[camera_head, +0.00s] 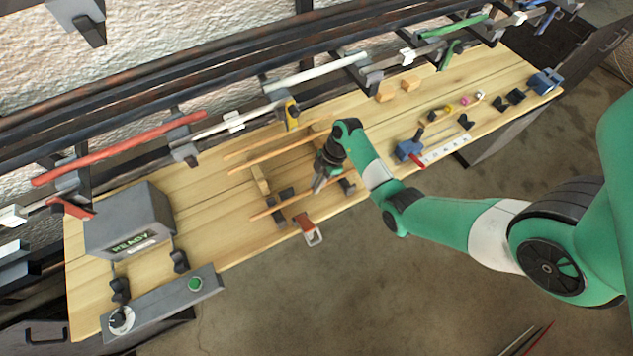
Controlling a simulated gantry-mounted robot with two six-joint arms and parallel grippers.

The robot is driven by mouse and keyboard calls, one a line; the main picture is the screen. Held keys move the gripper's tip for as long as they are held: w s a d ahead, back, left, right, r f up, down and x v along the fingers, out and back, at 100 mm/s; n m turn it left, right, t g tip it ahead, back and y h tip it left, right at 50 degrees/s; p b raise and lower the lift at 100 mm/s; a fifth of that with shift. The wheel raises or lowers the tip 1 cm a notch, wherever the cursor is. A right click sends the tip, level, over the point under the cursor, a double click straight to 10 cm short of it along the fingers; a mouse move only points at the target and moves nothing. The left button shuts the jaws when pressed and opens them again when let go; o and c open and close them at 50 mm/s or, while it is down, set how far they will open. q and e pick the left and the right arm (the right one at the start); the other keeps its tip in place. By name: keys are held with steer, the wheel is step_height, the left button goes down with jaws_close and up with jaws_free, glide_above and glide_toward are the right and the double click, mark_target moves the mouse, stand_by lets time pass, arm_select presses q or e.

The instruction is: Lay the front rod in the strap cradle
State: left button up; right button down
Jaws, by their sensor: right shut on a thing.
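My right gripper (318,186) reaches down over the middle of the bench and is shut on the front wooden rod (278,207). The rod runs from lower left up to the right, and the gripper hides part of it. Small dark blocks (287,194) stand close to the rod; I cannot tell for certain whether they are the strap cradle, or whether the rod touches them. Two more wooden rods, including a long one (272,155), lie farther back. My left gripper is not in view.
A grey box marked READY (136,220) and a panel with a green button (195,284) stand at left. An orange-brown clamp (308,228) hangs at the front edge. A blue block (407,149) stands right of my gripper. Racks with coloured bars, including a red one (115,150), line the back.

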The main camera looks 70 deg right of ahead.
steer(key=shift+f, duration=0.15)
steer(key=c, duration=0.8)
jaws_free()
steer(key=shift+c, duration=0.2)
steer(key=shift+r, duration=0.4)
steer(key=p+v, duration=0.5)
steer(key=v, duration=0.7)
steer(key=shift+r, duration=0.25)
